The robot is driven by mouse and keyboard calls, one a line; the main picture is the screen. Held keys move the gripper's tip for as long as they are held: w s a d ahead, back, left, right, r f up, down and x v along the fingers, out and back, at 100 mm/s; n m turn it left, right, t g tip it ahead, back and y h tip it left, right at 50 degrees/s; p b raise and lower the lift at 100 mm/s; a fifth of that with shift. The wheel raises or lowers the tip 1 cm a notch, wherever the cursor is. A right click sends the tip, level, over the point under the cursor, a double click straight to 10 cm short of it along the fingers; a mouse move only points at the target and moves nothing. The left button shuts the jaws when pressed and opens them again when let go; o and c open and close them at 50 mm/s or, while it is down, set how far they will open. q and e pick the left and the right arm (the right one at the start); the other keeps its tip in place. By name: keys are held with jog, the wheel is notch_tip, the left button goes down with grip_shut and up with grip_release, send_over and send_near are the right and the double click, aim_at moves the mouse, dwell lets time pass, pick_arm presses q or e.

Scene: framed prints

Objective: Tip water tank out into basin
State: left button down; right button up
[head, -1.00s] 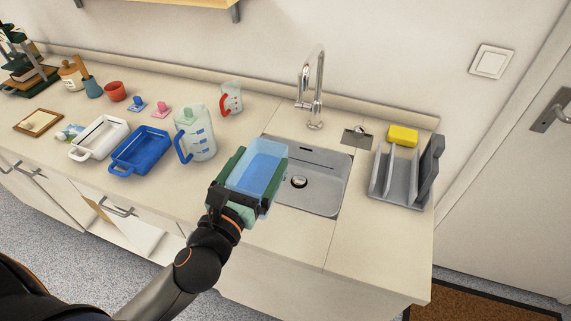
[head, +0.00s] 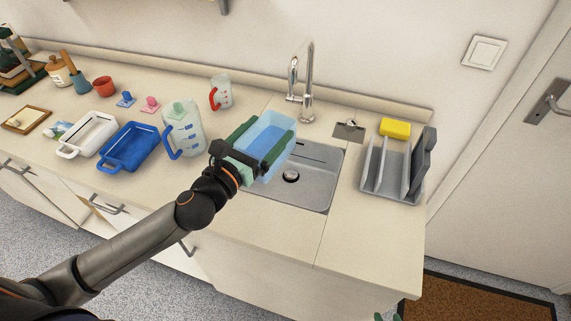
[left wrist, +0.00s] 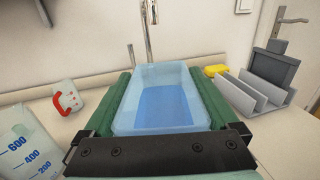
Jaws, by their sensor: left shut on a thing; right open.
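The water tank (head: 268,135) is a clear, pale blue open box with blue water in it. My left gripper (head: 263,148) is shut on the tank, its green fingers along two opposite sides. It holds the tank above the left part of the steel basin (head: 318,187), hiding some of that part. In the left wrist view the tank (left wrist: 155,78) looks about upright, with water (left wrist: 158,108) inside. Green tips of my right gripper (head: 387,317) just show at the bottom edge of the head view; they are apart.
A chrome tap (head: 308,85) stands behind the basin. A grey rack (head: 392,180) and yellow sponge (head: 395,127) are to its right. A measuring pitcher (head: 183,130), red-handled jug (head: 221,93), blue tray (head: 128,148) and white tray (head: 90,135) stand to the left.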

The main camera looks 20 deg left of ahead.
pick_arm(q)
jog(key=w+a+m+g+h, duration=0.25)
jog(key=w+h, duration=0.25)
jog(key=w, duration=0.3)
jog(key=w+a+r+m+g+h+b, duration=0.1)
jog(key=a+m+g+h, duration=0.2)
jog(key=a, duration=0.2)
jog(key=w+a+r+m+g+h+b, duration=0.1)
jog(key=w+a+m+g+h, duration=0.1)
jog(key=a+m+g+h, duration=0.1)
jog(key=shift+w+a+r+m, duration=0.35)
jog(key=shift+a+m, duration=0.2)
jog(key=shift+a, duration=0.8)
jog(key=shift+g, duration=0.25)
jog(key=s+d+f+m+y+p, duration=0.2)
jog(key=s+d+f+m+y, duration=0.1)
jog(key=f, duration=0.5)
jog(key=shift+s+d+f+m+p, duration=0.3)
jog(key=shift+s+d+m, duration=0.35)
jog(key=shift+d+m, duration=0.95)
